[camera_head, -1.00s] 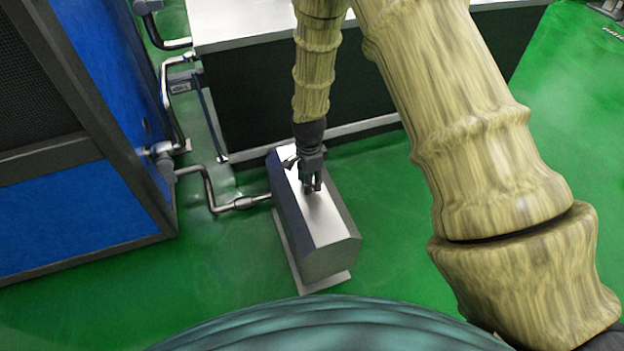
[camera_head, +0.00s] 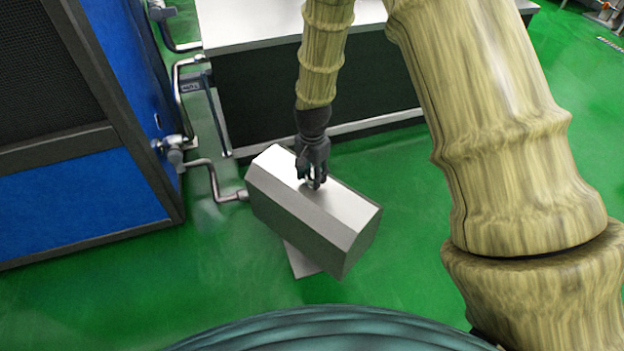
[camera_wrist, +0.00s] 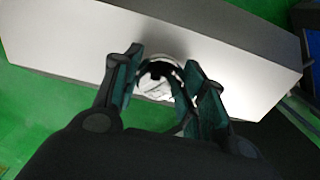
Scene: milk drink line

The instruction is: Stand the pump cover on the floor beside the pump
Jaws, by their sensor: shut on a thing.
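The pump cover (camera_head: 300,208) is a long grey metal housing with bevelled sides. In the head view it sits turned askew over a pale base plate (camera_head: 303,262), whose near corner shows below it. The pump itself is hidden under or behind the cover. My gripper (camera_head: 312,184) is above the cover's top and shut on its handle. The cover looks raised off the plate, but how high I cannot tell.
A pipe (camera_head: 215,190) runs from the blue cabinet (camera_head: 75,210) toward the cover's left end. A dark tank with a pale top (camera_head: 250,25) stands behind. Green floor (camera_head: 410,220) is clear to the right of the cover and in front (camera_head: 130,300).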

